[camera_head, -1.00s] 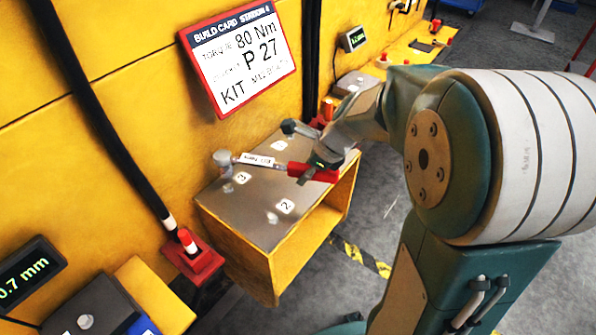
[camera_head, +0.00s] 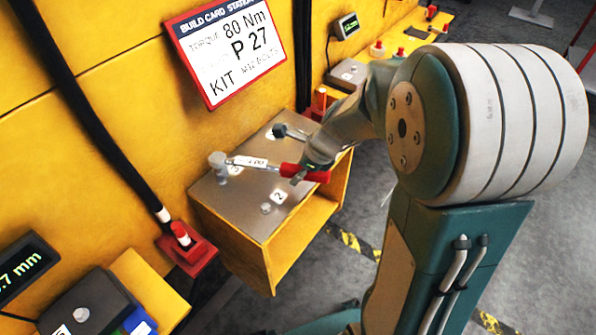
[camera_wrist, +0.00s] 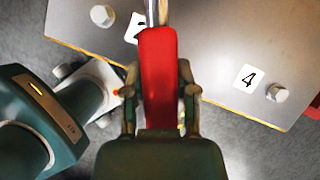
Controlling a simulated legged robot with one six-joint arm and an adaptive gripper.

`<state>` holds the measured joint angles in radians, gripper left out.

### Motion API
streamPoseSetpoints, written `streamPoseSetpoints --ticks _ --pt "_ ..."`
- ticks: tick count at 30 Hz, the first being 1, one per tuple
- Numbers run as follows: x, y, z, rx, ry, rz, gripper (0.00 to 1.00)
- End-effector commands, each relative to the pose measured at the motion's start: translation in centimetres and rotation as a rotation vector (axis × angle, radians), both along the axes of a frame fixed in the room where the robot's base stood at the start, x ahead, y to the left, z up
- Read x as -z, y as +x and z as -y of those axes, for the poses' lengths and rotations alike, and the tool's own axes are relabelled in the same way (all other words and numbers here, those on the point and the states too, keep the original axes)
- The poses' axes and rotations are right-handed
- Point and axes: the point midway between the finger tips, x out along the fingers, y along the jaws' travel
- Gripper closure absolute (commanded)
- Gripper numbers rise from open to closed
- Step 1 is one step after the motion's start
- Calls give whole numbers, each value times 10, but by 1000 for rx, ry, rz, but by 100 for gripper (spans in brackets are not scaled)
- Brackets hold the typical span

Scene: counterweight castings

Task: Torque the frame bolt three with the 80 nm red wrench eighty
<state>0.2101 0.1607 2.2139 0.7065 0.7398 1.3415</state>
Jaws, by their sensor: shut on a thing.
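My gripper (camera_head: 308,172) is shut on the red handle of the wrench (camera_head: 290,169), and the red handle (camera_wrist: 159,75) also fills the middle of the wrist view between the fingers. The wrench's pale shaft, with a white label, runs left to its grey head (camera_head: 217,160). The head is at the bolt beside the partly covered label 3 (camera_head: 235,170) on the grey metal plate (camera_head: 238,205). The head hides most of that bolt; whether it is fully seated I cannot tell. Bolt two (camera_head: 266,208) stands free beside label 2 (camera_head: 278,196).
The plate tops an open-fronted yellow box (camera_head: 228,240). In the wrist view, label 4 (camera_wrist: 248,78) and its bolt (camera_wrist: 277,92) lie right of the handle. A build card (camera_head: 228,48) reading 80 Nm hangs behind. A red fixture (camera_head: 188,248) stands left of the box.

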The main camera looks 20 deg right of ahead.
Motion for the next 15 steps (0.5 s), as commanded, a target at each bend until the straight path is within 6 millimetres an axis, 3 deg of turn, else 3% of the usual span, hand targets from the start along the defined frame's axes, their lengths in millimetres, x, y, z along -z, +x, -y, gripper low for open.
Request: streamPoseSetpoints --ticks 15 --pt "6 0 2 0 4 2 100"
